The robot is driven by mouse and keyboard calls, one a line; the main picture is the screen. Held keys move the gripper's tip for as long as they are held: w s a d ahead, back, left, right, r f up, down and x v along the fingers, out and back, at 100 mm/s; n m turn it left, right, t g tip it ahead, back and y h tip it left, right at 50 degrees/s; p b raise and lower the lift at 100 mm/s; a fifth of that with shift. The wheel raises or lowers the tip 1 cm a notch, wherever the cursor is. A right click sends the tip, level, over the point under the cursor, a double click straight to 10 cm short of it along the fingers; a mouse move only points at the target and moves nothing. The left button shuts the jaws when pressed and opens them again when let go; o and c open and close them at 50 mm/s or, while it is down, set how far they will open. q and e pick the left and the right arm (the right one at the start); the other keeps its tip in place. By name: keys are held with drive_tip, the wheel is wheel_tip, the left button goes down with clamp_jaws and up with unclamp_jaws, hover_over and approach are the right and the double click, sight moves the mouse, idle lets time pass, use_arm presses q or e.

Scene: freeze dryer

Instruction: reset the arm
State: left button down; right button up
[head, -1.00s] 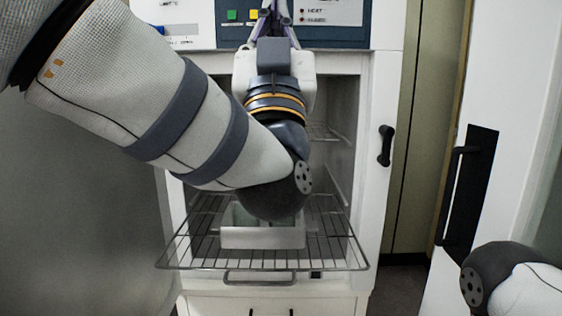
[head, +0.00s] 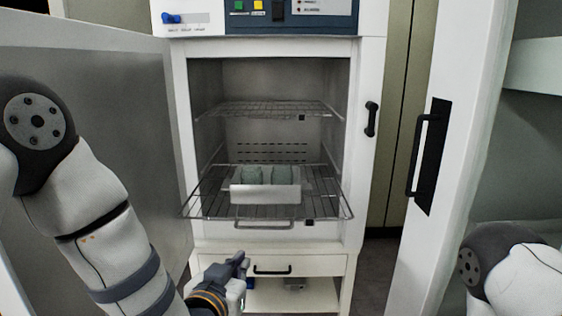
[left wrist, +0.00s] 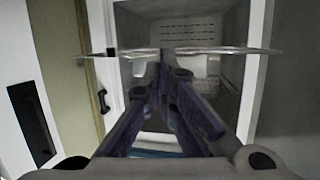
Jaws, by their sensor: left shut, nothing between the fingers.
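My left gripper (head: 241,265) is low in front of the freeze dryer (head: 366,190), below the pulled-out rack and near the drawer front. In the left wrist view its two fingers (left wrist: 163,68) are together with nothing between them. My left arm bends down along the left side of the head view. Of my right arm only a rounded joint shows at the lower right; its gripper is out of view.
The chamber is open, its door (head: 120,110) swung left. A wire rack (head: 205,205) sticks out, bearing a light tray (head: 265,194) with two grey-green items. An upper rack (head: 265,108) looks empty. A white door (head: 460,120) with a black handle stands at right.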

use_arm(q)
drive_tip(key=s+a+f+g+y, duration=0.1)
drive_tip(key=s+a+f+g, duration=0.15)
drive_tip(key=s+f, duration=0.35)
drive_tip(key=s+a+f+g, duration=0.2)
drive_tip(key=s+f+g, duration=0.15)
drive_tip(key=f, duration=0.45)
drive_tip(key=s+a+f+n+g, duration=0.1)
drive_tip(key=s+a+f+g, duration=0.2)
drive_tip(key=s, duration=0.7)
drive_tip(key=s+a+f+n+g+y, duration=0.1)
drive_tip(key=s+a+f+g, duration=0.2)
drive_tip(key=s, duration=0.8)
drive_tip(key=s+a+f+n+g+y, duration=0.1)
drive_tip(key=s+a+f+g, duration=0.2)
drive_tip(key=s, duration=0.7)
drive_tip(key=shift+s+a+f+g, duration=0.15)
drive_tip(key=shift+a+f+g, duration=0.3)
drive_tip(key=shift+f, duration=0.5)
